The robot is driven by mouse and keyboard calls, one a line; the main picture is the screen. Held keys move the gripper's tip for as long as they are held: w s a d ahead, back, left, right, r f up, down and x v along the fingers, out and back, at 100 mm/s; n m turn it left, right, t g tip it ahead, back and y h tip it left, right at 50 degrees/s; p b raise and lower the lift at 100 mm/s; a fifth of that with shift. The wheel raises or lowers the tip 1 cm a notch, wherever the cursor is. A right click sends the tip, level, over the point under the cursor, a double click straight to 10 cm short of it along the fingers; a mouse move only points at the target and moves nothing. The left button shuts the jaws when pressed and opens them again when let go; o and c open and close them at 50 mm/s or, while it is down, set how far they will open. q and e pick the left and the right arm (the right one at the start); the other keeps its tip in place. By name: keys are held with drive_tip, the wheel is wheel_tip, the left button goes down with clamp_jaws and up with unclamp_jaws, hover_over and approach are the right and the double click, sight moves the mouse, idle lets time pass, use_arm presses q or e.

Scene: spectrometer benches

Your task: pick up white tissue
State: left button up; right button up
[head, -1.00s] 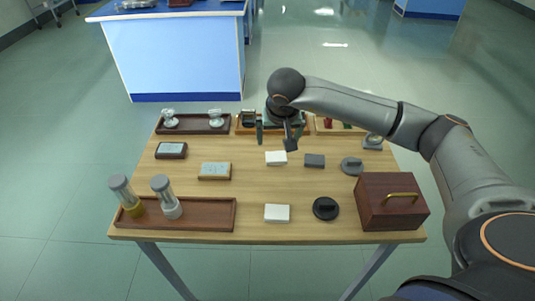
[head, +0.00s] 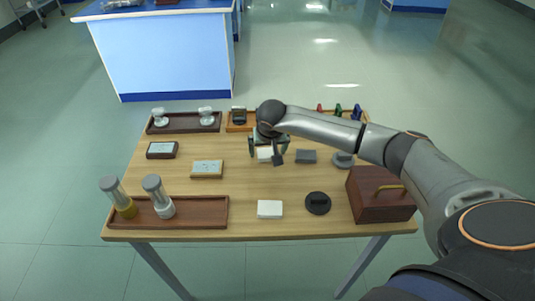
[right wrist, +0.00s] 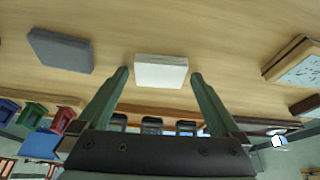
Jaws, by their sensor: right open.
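A small white pad (head: 264,155), which looks like the white tissue, lies flat on the wooden table, partly hidden by my right gripper in the head view. In the right wrist view the white pad (right wrist: 161,71) shows between and beyond the fingertips. My right gripper (head: 266,157) is open and empty, with its fingers on either side of the pad; I cannot tell whether they touch it. A second white pad (head: 269,209) lies nearer the table's front edge. My left gripper is not in view.
A grey pad (head: 306,157) lies just right of the gripper, and it shows in the right wrist view (right wrist: 60,49). A black round piece (head: 318,203) and a brown box (head: 381,198) stand at the right. Framed plates and a tray (head: 193,214) with two cylinders are at the left.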

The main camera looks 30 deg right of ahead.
sight(267, 149)
drive_tip(key=c, duration=1.2)
drive_tip(key=shift+r, duration=0.5)
wheel_tip(267, 149, up, 2)
drive_tip(key=shift+r, duration=0.15)
drive_tip(key=s+a+r, duration=0.2)
drive_tip(key=s+r, duration=0.1)
drive_tip(key=s, duration=0.1)
drive_tip(key=s+a+r, duration=0.3)
drive_tip(key=s, duration=0.1)
drive_tip(key=s+a+r, duration=0.2)
drive_tip(key=s+r, duration=0.1)
drive_tip(key=shift+s+a+r+b, duration=0.3)
drive_tip(key=shift+s+r, duration=0.1)
